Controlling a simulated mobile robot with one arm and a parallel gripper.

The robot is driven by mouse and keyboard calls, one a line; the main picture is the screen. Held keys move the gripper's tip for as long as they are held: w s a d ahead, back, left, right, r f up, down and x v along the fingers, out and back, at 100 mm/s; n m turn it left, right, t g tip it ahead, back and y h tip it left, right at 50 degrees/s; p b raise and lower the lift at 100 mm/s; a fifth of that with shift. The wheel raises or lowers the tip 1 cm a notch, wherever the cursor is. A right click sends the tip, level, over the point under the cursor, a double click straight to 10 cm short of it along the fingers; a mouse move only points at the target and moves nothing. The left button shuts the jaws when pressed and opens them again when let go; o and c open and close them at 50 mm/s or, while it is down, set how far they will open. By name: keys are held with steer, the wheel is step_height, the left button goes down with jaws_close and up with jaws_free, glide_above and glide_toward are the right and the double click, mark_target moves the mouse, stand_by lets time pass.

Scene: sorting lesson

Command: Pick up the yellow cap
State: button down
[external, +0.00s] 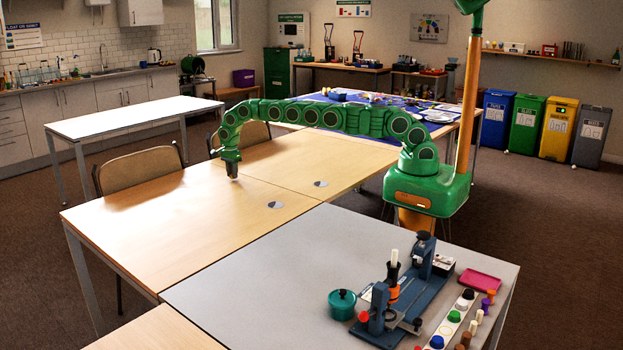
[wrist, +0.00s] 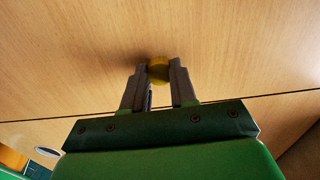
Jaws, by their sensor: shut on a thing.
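The yellow cap (wrist: 158,69) is a small ribbed round cap. In the wrist view it sits between the two grey fingertips of my gripper (wrist: 160,72), which is shut on it. A wooden tabletop fills the view behind it. In the external view my gripper (external: 233,178) points down over the wooden table (external: 150,228), left of centre. The cap is too small to make out there, and I cannot tell whether it touches the tabletop.
A chair (external: 138,168) stands at the table's far left edge. The grey table in front holds a blue device (external: 415,290), a teal pot (external: 342,304) and a rack of coloured caps (external: 452,322). The wood around my gripper is clear.

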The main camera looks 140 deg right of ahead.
step_height(320, 180, up, 2)
steer(key=shift+r, duration=0.15)
steer(key=shift+s+a+r, duration=0.25)
steer(key=shift+a+r, duration=0.35)
steer(key=shift+r, duration=0.2)
steer(key=shift+s+a+r, duration=0.25)
steer(key=shift+a+r, duration=0.35)
steer(key=shift+r, duration=0.2)
steer(key=s+a+r, duration=0.5)
steer(key=a+r, duration=0.1)
steer(key=a, duration=0.4)
steer(key=shift+r, duration=0.25)
steer(key=shift+a, duration=0.1)
